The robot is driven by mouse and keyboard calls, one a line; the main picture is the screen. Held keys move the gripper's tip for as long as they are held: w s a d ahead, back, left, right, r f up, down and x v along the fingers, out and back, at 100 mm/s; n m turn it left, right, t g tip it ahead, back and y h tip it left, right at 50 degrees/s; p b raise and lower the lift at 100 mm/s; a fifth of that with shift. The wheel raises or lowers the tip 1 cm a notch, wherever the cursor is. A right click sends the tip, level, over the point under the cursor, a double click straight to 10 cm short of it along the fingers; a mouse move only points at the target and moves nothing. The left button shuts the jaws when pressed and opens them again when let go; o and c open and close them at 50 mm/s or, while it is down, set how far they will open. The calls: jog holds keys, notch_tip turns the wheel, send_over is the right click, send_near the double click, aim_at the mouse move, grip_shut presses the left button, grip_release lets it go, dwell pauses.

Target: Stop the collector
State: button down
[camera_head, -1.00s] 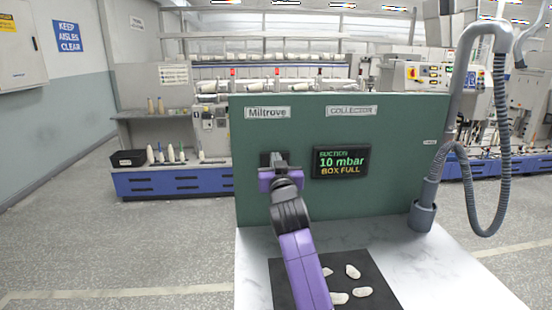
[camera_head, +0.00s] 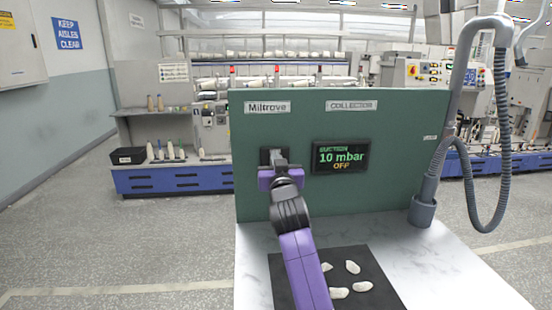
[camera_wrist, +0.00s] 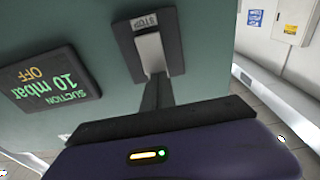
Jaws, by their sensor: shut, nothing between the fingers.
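The collector is a green upright panel (camera_head: 400,185) labelled "COLLECTOR" and "Miltrove". Its display (camera_head: 341,157) reads "SUCTION 10 mbar OFF"; it also shows upside down in the wrist view (camera_wrist: 47,83). A pale control marked "STOP" (camera_wrist: 149,50) sits in a dark housing on the panel. My gripper (camera_wrist: 157,92) is shut and empty, its fingertips at the lower edge of the STOP control in the wrist view. I cannot tell whether they touch it. In the head view my gripper (camera_head: 279,160) covers most of that control.
A white table (camera_head: 440,260) in front of the panel bears a black mat (camera_head: 285,270) with several white pieces (camera_head: 352,267). A grey hose (camera_head: 504,130) and its stand (camera_head: 423,211) are at the right. Winding machines stand behind.

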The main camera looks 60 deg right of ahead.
notch_tip(320, 180, up, 5)
jog(key=p, duration=0.3)
jog(key=shift+f, duration=0.15)
jog(key=s+a+f+b, duration=0.3)
jog(key=s+a+f, duration=0.1)
jog(key=s+a, duration=0.2)
jog(key=shift+s+a, duration=0.2)
jog(key=shift+a, duration=0.4)
jog(key=shift+r, duration=0.1)
